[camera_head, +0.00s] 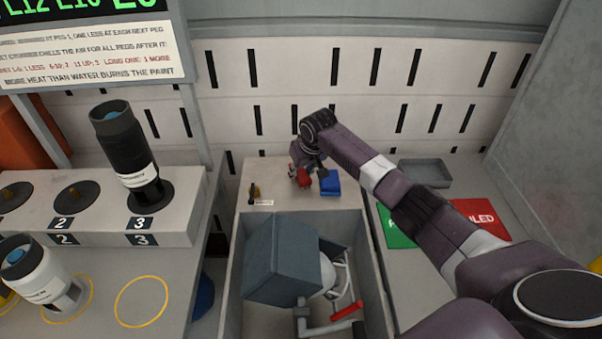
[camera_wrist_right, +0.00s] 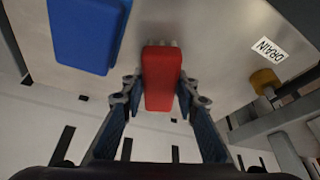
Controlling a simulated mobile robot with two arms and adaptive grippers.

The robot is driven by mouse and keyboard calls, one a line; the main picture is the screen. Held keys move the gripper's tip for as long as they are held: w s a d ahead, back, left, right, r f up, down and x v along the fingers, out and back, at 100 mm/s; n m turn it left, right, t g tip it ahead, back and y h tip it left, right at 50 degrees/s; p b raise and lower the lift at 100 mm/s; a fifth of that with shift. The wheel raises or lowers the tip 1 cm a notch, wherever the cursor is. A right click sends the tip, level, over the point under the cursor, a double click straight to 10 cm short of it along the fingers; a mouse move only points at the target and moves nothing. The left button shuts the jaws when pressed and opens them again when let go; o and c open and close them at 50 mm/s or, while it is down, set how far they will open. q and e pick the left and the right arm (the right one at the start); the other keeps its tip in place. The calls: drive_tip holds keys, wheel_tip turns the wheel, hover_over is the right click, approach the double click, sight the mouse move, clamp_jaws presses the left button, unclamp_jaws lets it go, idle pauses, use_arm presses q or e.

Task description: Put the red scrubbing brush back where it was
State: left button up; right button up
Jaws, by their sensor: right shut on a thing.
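The red scrubbing brush (camera_wrist_right: 161,77) is between the fingers of my right gripper (camera_wrist_right: 160,92) in the right wrist view, with pale bristles at its far end. The gripper is shut on it. In the head view the red brush (camera_head: 303,177) shows below my right gripper (camera_head: 302,168), over the back part of the counter behind the sink. I cannot tell whether the brush touches the surface. My left gripper is not in view.
A blue block-like thing (camera_head: 330,183) lies close beside the brush. The sink (camera_head: 372,290) in front holds a grey box (camera_head: 283,262) and a red-handled tool (camera_head: 347,310). A grey tray (camera_head: 425,172) sits right.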

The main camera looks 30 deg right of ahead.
drive_tip(key=o, duration=1.1)
drive_tip(key=v, duration=1.2)
drive_tip(key=shift+r, duration=0.15)
